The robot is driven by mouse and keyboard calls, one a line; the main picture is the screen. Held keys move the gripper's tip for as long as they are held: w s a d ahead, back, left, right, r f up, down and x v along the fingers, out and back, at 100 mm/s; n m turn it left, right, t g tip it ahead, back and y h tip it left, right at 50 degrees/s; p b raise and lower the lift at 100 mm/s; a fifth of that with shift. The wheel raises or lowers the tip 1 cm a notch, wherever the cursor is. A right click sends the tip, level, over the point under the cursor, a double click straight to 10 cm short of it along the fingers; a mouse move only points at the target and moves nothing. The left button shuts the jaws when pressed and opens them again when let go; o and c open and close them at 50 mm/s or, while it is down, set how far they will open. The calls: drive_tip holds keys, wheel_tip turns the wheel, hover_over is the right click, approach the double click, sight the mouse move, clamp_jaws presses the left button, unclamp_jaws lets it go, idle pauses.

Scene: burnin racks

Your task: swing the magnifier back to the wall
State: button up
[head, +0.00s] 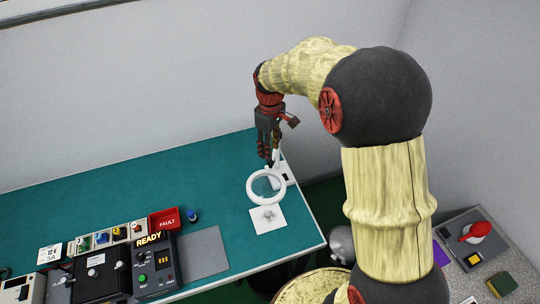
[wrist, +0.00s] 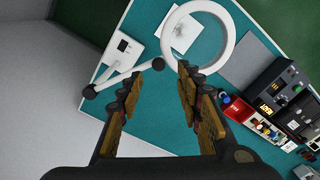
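The magnifier is a white ring (head: 251,190) on a jointed white arm, over the right end of the green bench. In the wrist view its ring (wrist: 233,35) is at the top. Its arm (wrist: 125,76) runs left from a dark joint beside the ring to another dark joint near the bench edge. A white base plate (wrist: 125,48) lies close by. My gripper (head: 268,160) points down just behind the ring. In the wrist view its fingers (wrist: 158,76) are apart with nothing clamped, and the joint beside the ring shows in the gap, at or beyond the tips.
A white card (head: 268,220) with a small grey item lies below the ring. A grey mat (head: 202,251), a READY tester (head: 155,268), a red FAULT bin (head: 164,220) and a blue-topped knob (head: 192,216) are to the left. The grey wall (head: 130,90) rises behind the bench.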

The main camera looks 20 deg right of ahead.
sight(271, 164)
drive_tip(key=shift+w+r+n, duration=0.25)
drive_tip(key=shift+r+n, duration=0.2)
drive_tip(key=shift+n, duration=0.05)
drive_tip(key=shift+s+n, duration=0.2)
drive_tip(key=shift+n, duration=0.1)
drive_tip(key=shift+f, duration=3.9)
drive_tip(key=c, duration=0.3)
clamp_jaws()
drive_tip(key=shift+w, duration=0.1)
